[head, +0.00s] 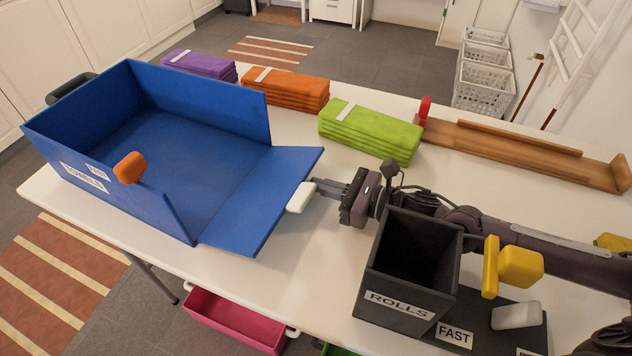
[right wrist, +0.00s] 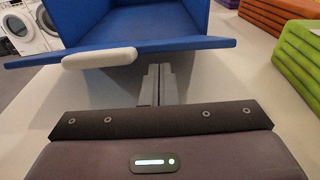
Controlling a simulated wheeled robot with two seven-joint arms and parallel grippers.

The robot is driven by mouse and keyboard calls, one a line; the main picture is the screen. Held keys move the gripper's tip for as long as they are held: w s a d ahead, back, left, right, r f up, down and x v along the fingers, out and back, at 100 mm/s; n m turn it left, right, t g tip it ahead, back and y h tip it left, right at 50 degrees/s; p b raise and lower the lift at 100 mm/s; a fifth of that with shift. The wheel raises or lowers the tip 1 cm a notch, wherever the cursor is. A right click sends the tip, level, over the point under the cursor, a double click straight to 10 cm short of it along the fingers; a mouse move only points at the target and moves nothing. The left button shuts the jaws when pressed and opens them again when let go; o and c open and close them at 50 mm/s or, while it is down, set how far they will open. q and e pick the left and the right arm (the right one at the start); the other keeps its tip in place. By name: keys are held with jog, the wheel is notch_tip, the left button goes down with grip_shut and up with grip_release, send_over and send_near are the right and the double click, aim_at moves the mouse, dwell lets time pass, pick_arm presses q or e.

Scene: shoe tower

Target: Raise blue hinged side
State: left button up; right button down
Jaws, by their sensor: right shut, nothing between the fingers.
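The blue box (head: 185,135) stands on the left of the white table. Its hinged side (head: 262,200) on the right is folded down, tilted outward near the tabletop. A white handle (head: 301,197) sits on the outer edge of that side; it also shows in the right wrist view (right wrist: 100,58). My right gripper (head: 318,187) is shut and empty at the outer edge of the side, beside the handle. In the right wrist view its fingers (right wrist: 156,80) point at the edge, right of the handle; whether they touch it I cannot tell. My left gripper is not in view.
Purple (head: 200,66), orange (head: 285,89) and green (head: 370,132) folded stacks line the back of the table. A wooden rack (head: 520,150) lies behind my right arm. A black ROLLS bin (head: 410,265) and a yellow-handled item (head: 512,266) stand at the front right.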

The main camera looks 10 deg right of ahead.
jog(key=shift+x, duration=0.85)
jog(key=shift+r, duration=0.15)
